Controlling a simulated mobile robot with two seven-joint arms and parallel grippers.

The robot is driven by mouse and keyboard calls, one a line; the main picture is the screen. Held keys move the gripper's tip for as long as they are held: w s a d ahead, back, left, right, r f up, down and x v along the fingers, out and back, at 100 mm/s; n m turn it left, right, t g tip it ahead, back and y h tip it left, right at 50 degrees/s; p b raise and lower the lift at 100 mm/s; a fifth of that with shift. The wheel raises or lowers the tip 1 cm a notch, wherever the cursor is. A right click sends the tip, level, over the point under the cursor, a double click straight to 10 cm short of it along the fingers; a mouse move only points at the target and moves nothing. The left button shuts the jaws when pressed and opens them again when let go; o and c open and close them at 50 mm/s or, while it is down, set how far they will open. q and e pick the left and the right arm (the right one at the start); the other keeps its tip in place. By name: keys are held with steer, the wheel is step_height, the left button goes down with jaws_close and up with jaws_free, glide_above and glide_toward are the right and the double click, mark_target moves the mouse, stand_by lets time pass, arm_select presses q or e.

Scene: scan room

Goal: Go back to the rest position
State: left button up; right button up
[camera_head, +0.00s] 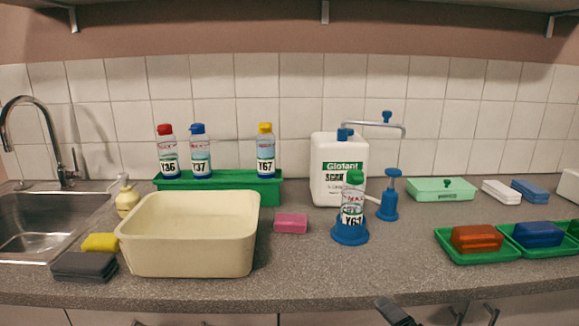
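Part of my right gripper (396,312) shows as a dark grey piece at the bottom edge, right of centre, in front of the counter (330,283). It is below the worktop's front edge and apart from the objects on it. Most of it is cut off, so I cannot tell whether it is open or shut. My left gripper cannot be made out in the view.
Bottles stand in a green rack (225,190) at the back. A cream basin (190,245) is left, a white canister (338,165) and a bottle in a blue holder (350,233) are mid-counter. Green trays (478,257) are right, a sink (45,220) far left.

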arm_select(q)
steer(key=shift+s, duration=0.45)
arm_select(e)
steer(key=s+f+m+g+h, duration=0.1)
steer(key=s+f+m+g, duration=0.2)
steer(key=s+f+m, duration=1.2)
step_height(320, 180, down, 2)
steer(key=m, duration=0.6)
steer(key=shift+s+a+m+g+h, duration=0.3)
steer(key=shift+s+a+g, duration=0.05)
steer(key=shift+s+g, duration=0.05)
